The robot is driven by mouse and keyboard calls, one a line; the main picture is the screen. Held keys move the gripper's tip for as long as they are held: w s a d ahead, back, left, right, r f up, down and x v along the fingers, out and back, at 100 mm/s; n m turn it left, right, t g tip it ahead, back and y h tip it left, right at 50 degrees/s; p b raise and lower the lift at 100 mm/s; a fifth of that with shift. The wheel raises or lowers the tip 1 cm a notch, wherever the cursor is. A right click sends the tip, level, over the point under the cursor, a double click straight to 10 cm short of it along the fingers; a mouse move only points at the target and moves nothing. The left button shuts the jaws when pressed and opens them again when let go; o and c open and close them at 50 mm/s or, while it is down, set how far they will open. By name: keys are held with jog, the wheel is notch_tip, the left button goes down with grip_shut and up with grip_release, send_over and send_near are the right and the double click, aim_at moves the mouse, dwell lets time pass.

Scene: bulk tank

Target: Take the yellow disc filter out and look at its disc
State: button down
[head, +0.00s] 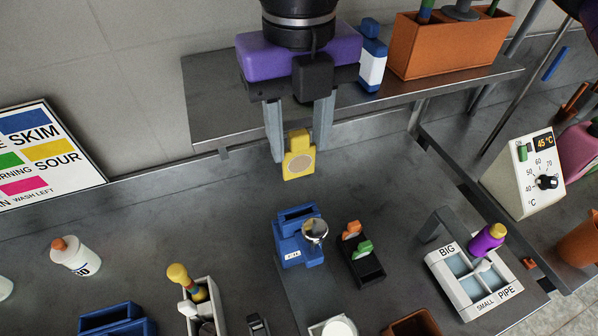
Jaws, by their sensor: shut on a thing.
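My gripper (299,132) points down in the upper middle of the head view. Its two grey fingers are shut on the upper part of the yellow disc filter (297,170). The filter hangs upright, apart from the counter in the picture. Its round, beige, speckled disc (300,165) faces the camera and shows nearly whole. I cannot make out fine marks on the disc at this size.
Below the filter stand a blue holder (290,250) with a round metal part and a black tray (362,268) with orange and green pieces. A grey shelf (215,115) with an orange box (447,45) is behind. A white BIG/SMALL PIPE unit (462,302) stands right. Bare counter (190,205) lies left.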

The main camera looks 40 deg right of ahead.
notch_tip(320, 180, up, 6)
jog(key=shift+f, duration=0.2)
notch_tip(320, 180, up, 7)
jog(key=p, duration=0.3)
dwell(1.0)
jog(key=shift+f, duration=0.1)
dwell(1.4)
